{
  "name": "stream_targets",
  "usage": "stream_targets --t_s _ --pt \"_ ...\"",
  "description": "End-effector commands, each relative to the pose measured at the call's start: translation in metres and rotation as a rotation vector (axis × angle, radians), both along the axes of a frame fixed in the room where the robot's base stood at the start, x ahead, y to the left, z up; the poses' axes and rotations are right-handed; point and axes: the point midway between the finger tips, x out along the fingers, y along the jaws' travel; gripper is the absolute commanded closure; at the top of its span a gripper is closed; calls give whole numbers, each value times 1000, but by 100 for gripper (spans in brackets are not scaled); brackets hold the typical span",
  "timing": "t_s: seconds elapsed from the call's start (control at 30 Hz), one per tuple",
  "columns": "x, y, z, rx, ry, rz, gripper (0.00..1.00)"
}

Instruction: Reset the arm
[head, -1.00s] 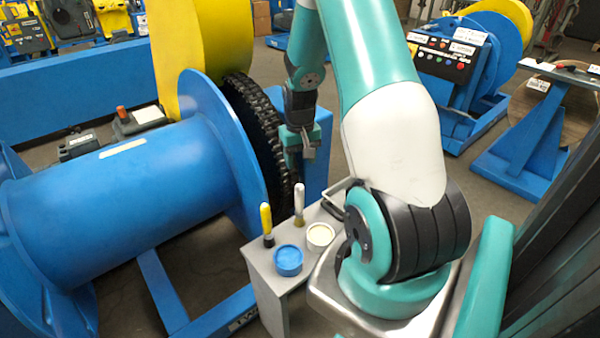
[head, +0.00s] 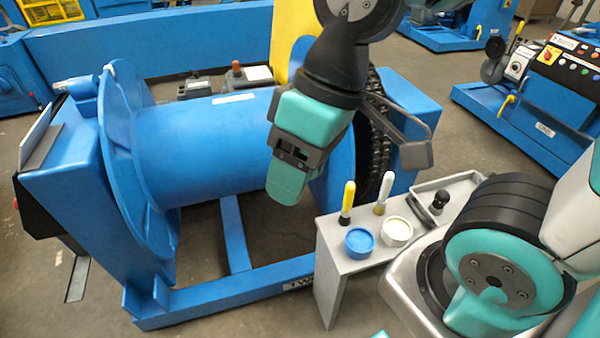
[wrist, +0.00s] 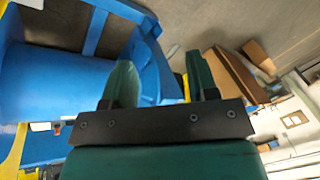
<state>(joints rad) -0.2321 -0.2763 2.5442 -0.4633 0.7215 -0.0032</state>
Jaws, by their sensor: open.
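My gripper (head: 288,182) hangs in front of the blue drum (head: 205,150) in the head view, between the camera and the drum's right part. In the wrist view its two teal fingers (wrist: 160,78) stand apart with nothing between them. The black toothed chain wheel (head: 369,160) shows behind and right of my wrist, partly hidden by it. A grey bracket on my wrist overlaps part of the wheel in the picture.
A grey bench (head: 343,264) holds a blue pot (head: 359,242), a cream pot (head: 397,232), a yellow-handled brush (head: 348,198), a white-handled brush (head: 382,192) and a tray with a black-knobbed item (head: 438,202). A blue control console (head: 550,110) stands far right.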

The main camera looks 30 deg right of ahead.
Motion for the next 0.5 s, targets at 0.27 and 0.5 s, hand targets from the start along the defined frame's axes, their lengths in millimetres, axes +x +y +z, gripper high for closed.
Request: stream_targets --t_s 0.27,0.5 --pt "-15 6 3 10 -4 49 47" --pt "-14 6 23 9 -4 48 47"
